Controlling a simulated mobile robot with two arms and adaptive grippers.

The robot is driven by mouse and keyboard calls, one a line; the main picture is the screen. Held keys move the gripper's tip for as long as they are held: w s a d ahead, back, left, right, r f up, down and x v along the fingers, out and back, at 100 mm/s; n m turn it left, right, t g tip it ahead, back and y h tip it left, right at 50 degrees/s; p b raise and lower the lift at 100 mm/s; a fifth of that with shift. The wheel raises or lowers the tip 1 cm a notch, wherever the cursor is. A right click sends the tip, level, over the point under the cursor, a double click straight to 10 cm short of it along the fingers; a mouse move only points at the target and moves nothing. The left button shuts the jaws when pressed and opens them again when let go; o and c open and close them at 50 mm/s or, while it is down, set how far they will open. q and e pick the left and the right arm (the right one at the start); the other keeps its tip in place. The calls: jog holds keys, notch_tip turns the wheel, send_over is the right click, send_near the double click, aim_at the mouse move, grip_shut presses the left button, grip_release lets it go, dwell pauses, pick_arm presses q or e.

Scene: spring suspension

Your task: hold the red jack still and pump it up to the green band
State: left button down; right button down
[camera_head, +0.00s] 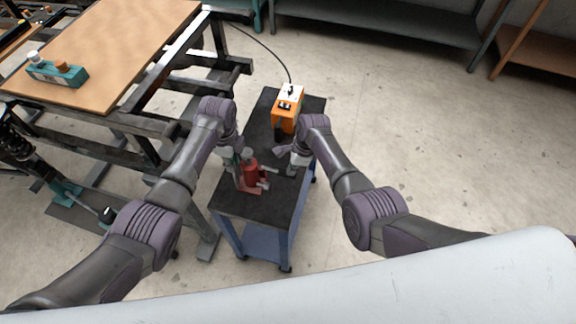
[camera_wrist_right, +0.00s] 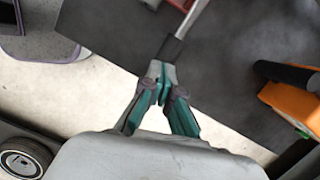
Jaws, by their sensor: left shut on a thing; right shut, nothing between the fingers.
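The red jack (camera_head: 251,174) stands on the dark top of a small blue cart. My left gripper (camera_head: 238,162) is at the jack's left side and is shut on it. My right gripper (camera_head: 291,168) is to the right of the jack. In the right wrist view its fingers (camera_wrist_right: 162,78) are shut, with their tips at the end of the black grip of the jack's lever (camera_wrist_right: 175,45); nothing is between them. A bit of the red jack (camera_wrist_right: 181,4) shows at the top edge there. I cannot make out the green band.
An orange and white box (camera_head: 286,117) with a cable stands at the back of the cart top (camera_head: 266,205). Open concrete floor (camera_head: 420,130) lies to the right.

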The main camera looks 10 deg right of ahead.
pick_arm(q)
jog(key=shift+d, duration=0.3)
jog(key=shift+a, duration=0.15)
pick_arm(e)
jog(key=shift+s+d+r, duration=0.15)
jog(key=shift+d+r, duration=0.1)
jog(key=shift+d, duration=0.55)
jog(key=shift+s+d+r, duration=0.15)
jog(key=shift+d+r, duration=0.05)
jog(key=shift+d, duration=0.6)
pick_arm(q)
jog(key=shift+a, duration=0.15)
pick_arm(e)
jog(key=v, duration=1.2)
pick_arm(q)
jog(key=c, duration=1)
grip_release()
jog(key=shift+o, duration=0.2)
pick_arm(e)
jog(key=shift+a, duration=0.1)
